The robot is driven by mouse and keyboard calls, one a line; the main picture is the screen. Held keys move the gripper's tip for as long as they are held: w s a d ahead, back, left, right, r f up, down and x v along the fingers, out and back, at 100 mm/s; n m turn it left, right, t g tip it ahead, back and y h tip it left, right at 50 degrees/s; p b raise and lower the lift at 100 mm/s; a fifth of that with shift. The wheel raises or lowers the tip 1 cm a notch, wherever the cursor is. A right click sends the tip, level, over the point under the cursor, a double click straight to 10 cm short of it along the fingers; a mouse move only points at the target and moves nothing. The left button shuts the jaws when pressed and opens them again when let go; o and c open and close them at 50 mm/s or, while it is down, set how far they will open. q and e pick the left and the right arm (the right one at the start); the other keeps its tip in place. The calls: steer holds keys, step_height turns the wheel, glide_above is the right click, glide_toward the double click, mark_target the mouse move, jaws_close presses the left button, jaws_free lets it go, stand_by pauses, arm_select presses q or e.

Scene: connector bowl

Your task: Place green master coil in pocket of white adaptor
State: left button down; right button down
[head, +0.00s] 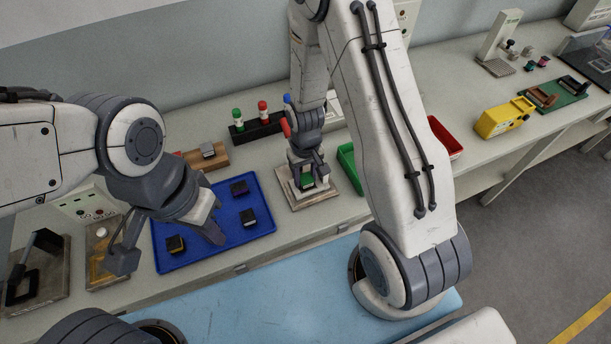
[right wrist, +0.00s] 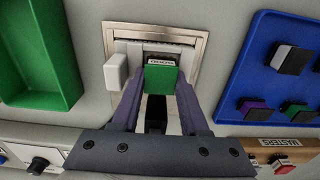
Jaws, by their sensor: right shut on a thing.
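The green master coil (right wrist: 160,78) is held between the two fingers of my right gripper (right wrist: 160,98), which is shut on it; a pale label with print shows on its far edge. In the head view the coil is a small green patch between the fingertips of my right gripper (head: 307,180). It is directly over the white adaptor (head: 296,200), which also shows in the right wrist view (right wrist: 195,57). The coil and fingers cover much of the pocket, so I cannot tell how deep the coil sits. My left gripper (head: 166,246) is open and empty over the blue tray's left side.
The blue tray (head: 262,222) holds several dark blocks. A green bin (head: 346,168) stands just right of the adaptor, with a red bin (head: 446,138) beyond. A dark rack (head: 258,132) with coloured-capped bottles stands behind. A white block (right wrist: 116,70) sits beside the pocket.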

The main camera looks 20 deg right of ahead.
mark_target(305, 176)
steer(key=shift+s+f, duration=0.15)
steer(key=shift+f, duration=0.4)
steer(key=shift+c, duration=2.1)
jaws_free()
steer(key=shift+r+p, duration=0.4)
steer(key=shift+r, duration=0.3)
step_height(305, 176, up, 12)
steer(key=f+b, duration=0.1)
steer(key=b, duration=0.1)
steer(key=s+a+r+n, duration=0.2)
steer(key=s+a+r, duration=0.1)
steer(key=s, duration=0.3)
steer(key=s+a+r+n, duration=0.2)
steer(key=s+a+r, duration=0.2)
steer(key=s+a, duration=0.1)
steer(key=s+a+r+n+y, duration=0.1)
steer(key=s+a+r+n, duration=0.2)
steer(key=s, duration=0.4)
steer(key=shift+s+a+r, duration=0.2)
steer(key=shift+a+r, duration=0.15)
steer(key=shift+a, duration=0.35)
